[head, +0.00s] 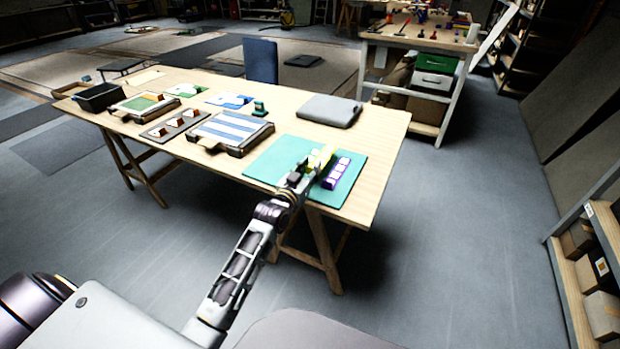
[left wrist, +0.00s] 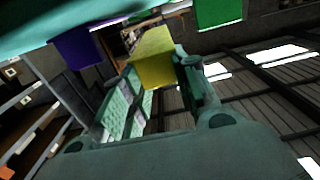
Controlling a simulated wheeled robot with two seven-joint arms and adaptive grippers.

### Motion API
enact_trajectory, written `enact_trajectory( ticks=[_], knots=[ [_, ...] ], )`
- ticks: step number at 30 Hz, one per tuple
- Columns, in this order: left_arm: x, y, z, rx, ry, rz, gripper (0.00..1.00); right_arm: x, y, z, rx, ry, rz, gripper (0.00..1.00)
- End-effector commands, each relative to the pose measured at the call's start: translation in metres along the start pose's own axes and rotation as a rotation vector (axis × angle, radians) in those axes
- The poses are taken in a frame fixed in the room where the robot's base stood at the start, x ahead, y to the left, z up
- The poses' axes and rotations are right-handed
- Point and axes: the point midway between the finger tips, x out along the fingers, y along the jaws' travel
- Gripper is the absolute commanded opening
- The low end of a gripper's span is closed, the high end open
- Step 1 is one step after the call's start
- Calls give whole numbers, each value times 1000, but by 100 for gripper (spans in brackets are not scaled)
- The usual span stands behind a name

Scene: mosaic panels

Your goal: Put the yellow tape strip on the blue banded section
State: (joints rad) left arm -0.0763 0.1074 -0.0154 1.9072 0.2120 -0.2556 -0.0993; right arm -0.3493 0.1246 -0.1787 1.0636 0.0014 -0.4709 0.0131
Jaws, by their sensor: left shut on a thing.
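The yellow tape strip (head: 322,157) is in the jaws of my left gripper (head: 301,176), at the teal mat on the near right part of the table. In the left wrist view, the yellow strip (left wrist: 155,58) shows between the fingers of my left gripper (left wrist: 155,85). Whether the strip still touches the mat I cannot tell. The blue banded section is the dark-framed panel with blue and white stripes (head: 232,128), left of the mat. My right gripper is not in view.
A purple strip with pale patches (head: 337,173) lies on the teal mat (head: 270,165), just right of the yellow strip. A grey folded pad (head: 329,110) lies behind. Other panels (head: 143,103) and a black bin (head: 100,96) stand to the left. The table's right end is clear.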

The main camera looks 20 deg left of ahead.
Motion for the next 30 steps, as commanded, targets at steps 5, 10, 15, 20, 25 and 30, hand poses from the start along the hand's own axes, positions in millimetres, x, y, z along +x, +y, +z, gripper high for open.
enact_trajectory(
  ticks=[5, 10, 15, 20, 25, 30],
  knots=[
    [0, 0, 0, 0, 0, 0, 18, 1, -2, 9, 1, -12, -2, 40],
    [0, 0, 11, 0, -1, 0, 18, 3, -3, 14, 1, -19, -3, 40],
    [0, 0, 29, 0, -1, -1, 18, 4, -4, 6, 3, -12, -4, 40],
    [0, 0, 37, 0, 1, -1, 18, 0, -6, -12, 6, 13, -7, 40],
    [0, 0, 37, 0, 1, -1, 18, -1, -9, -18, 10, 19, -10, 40],
    [0, 0, 38, 0, 0, -1, 18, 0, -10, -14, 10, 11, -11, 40]
  ],
)
